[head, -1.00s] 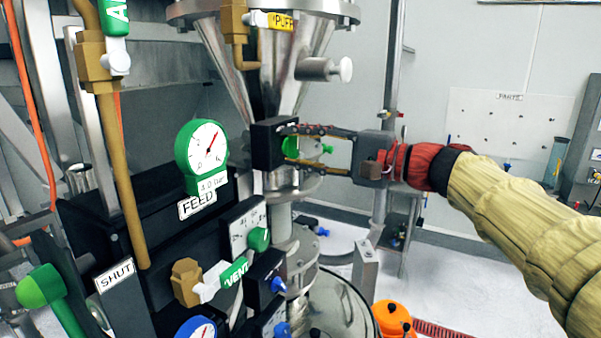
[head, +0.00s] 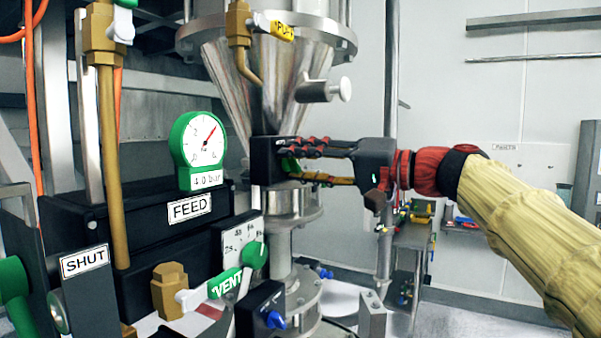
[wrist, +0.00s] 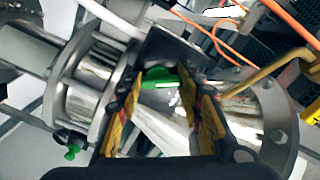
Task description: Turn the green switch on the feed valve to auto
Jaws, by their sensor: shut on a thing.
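The green switch (wrist: 158,77) sits on the front of a black box (head: 264,160) below the steel cone. My gripper (head: 291,162) reaches in from the right, with its fingertips at the box face. In the wrist view, the switch lies between the two yellow-and-black fingers (wrist: 172,88), which are shut on it. In the head view the fingers hide most of the switch, and only a bit of green shows. The box's lettering is too small to read, so I cannot tell the switch's setting.
To the left are a green-rimmed gauge (head: 203,144) reading 4.0 bar, a FEED label (head: 190,208), and a VENT handle (head: 221,285). The steel cone (head: 268,85) stands above. Orange hoses (wrist: 215,35) show in the wrist view. The floor at right is fairly open.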

